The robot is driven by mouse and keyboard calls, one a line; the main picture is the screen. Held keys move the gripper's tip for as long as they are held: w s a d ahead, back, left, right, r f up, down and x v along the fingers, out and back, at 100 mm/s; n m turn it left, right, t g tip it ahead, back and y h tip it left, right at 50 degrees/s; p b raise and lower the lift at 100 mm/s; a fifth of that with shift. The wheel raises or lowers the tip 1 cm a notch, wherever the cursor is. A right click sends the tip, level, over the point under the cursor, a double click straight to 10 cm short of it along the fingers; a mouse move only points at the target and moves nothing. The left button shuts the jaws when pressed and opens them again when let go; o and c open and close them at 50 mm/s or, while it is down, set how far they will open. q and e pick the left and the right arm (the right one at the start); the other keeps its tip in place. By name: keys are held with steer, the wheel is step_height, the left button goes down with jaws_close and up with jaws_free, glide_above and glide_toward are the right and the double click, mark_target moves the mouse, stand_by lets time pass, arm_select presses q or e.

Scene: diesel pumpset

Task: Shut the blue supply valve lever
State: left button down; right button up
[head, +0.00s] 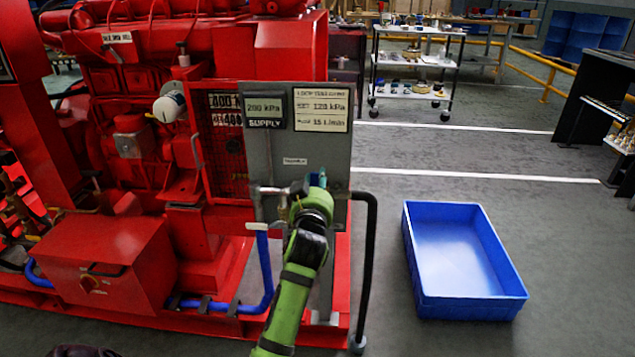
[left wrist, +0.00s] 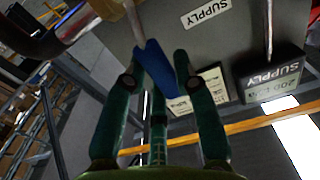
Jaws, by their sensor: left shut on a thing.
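My left gripper (left wrist: 162,68) is shut on this lever. In the head view my left gripper (head: 312,190) is at the lower right of the grey panel (head: 290,165), and a small blue bit of the lever (head: 322,179) shows beside it. The rest of the lever and the valve body are mostly hidden by my gripper and arm. My right gripper is not in view.
The panel carries gauge displays and a SUPPLY label, on the red pumpset (head: 150,180). A black pipe (head: 371,260) runs down close right of my gripper. A blue tray (head: 412,245) lies on the floor to the right. A shelf trolley (head: 375,70) stands behind, with clear floor between.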

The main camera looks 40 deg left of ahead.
arm_select(q)
steer(key=shift+r, duration=0.15)
steer(key=c, duration=0.9)
jaws_free()
steer(key=shift+c, duration=0.2)
steer(key=shift+s+d, duration=0.25)
steer(key=v, duration=1.1)
steer(key=shift+s, duration=0.2)
steer(key=shift+a, duration=0.1)
